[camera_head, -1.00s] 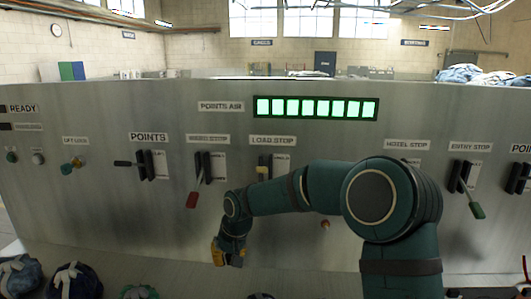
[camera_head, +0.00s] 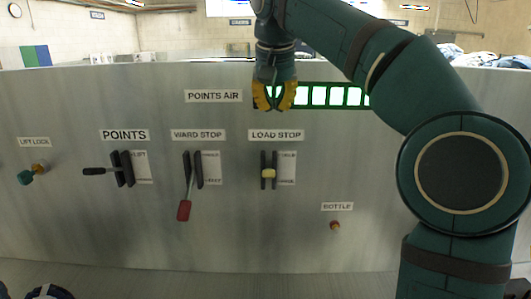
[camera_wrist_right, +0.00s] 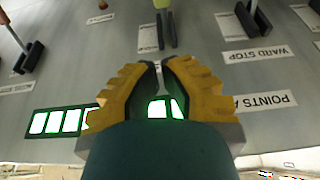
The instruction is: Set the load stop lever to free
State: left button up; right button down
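The load stop lever (camera_head: 268,174) has a yellow knob and sits between two dark upright guards under the LOAD STOP label (camera_head: 276,135). Its knob is about mid-height on the guards; the words on its small white plate are too small to read surely. My right gripper (camera_head: 273,107) has yellow fingers pointing down, above the label and in front of the green display, apart from the lever. My left gripper is not in view.
The ward stop lever (camera_head: 184,209), red-tipped and hanging down, is left of the load stop. The black points lever (camera_head: 95,171) and lift lock knob (camera_head: 27,177) are farther left. A bottle button (camera_head: 335,225) is lower right. The lit display (camera_head: 335,95) is behind my gripper.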

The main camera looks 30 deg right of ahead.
aim_at(269, 171)
jog(key=shift+s, duration=0.1)
jog(key=b+x, duration=0.2)
jog(key=x, duration=0.8)
jog(key=shift+f+b, duration=0.3)
jog(key=shift+s+a+f+b, duration=0.15)
jog(key=shift+s+f+b, duration=0.05)
jog(key=shift+f, duration=0.3)
jog(key=shift+s+a+f+b, duration=0.15)
jog(key=shift+f, duration=0.3)
jog(key=shift+s+a+f, duration=0.2)
jog(key=shift+s+f, duration=0.1)
jog(key=shift+f, duration=0.35)
